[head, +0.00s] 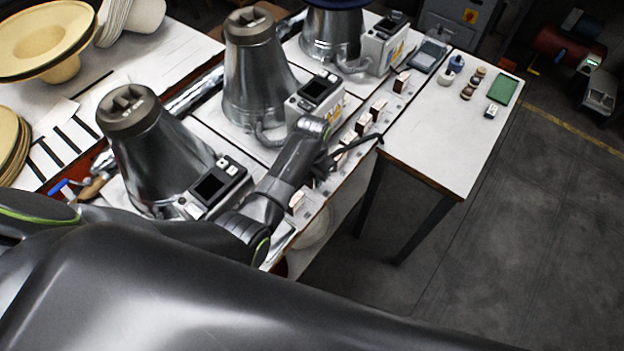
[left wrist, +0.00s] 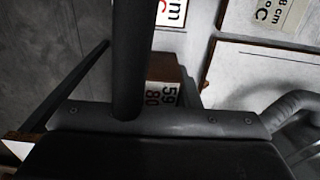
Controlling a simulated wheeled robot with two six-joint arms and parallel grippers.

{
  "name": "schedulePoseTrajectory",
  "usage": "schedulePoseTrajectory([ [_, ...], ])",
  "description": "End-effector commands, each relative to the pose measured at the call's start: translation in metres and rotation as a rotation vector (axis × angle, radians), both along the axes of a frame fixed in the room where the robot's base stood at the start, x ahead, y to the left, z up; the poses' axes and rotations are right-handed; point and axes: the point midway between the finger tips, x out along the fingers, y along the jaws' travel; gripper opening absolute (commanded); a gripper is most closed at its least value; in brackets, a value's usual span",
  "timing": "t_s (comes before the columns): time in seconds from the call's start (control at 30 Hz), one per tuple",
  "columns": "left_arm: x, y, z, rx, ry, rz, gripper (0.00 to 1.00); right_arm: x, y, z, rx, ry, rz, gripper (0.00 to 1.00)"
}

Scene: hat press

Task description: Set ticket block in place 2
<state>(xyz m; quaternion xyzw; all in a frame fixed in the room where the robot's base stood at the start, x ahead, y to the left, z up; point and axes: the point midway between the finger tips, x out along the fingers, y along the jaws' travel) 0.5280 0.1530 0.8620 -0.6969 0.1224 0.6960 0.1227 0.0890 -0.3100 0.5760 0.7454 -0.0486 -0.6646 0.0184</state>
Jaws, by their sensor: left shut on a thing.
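My left gripper (head: 352,148) is over the front edge of the press bench and is shut on a ticket block. The held block, wooden with a white face reading 59 and 80 (left wrist: 162,93), shows partly behind the dark gripper finger (left wrist: 130,60) in the left wrist view. In the head view I cannot make out this block clearly. Other ticket blocks stand along the bench edge: one near the far press (head: 402,81), one further along (head: 378,109), and one at the near end (head: 296,201). My right gripper is not in view.
Metal hat presses (head: 255,70) with control boxes (head: 318,92) line the bench close to my left arm. A white side table (head: 440,135) at the right holds small round items and a green tray (head: 503,90). Printed labels (left wrist: 275,14) lie on the bench.

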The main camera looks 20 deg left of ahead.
Motion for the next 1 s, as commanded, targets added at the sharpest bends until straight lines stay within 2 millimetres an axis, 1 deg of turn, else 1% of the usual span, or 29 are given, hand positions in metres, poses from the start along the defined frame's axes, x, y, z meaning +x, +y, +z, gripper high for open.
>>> schedulePoseTrajectory([
  [0.03,0.000,0.000,-0.007,0.001,0.003,0.000,0.06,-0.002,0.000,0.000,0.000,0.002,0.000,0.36],
  [0.1,0.000,0.000,-0.016,0.001,0.003,0.000,0.06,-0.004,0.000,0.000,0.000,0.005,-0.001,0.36],
  [0.2,0.000,0.000,-0.024,0.000,0.001,0.000,0.06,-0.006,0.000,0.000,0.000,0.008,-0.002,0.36],
  [0.5,0.000,0.000,-0.026,0.000,0.000,0.000,0.06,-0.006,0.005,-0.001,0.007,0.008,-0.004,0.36],
  [0.63,0.000,0.000,-0.030,0.000,0.001,0.000,0.06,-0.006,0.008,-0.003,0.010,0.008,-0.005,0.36],
  [0.67,0.000,0.000,-0.029,0.000,0.000,0.000,0.33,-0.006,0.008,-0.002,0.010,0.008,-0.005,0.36],
  [0.8,0.000,0.000,-0.029,0.000,0.000,0.000,0.51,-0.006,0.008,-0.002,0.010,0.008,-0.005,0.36],
  [1.0,0.000,0.000,-0.029,0.000,0.000,0.000,0.51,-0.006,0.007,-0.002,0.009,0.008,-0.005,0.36],
])
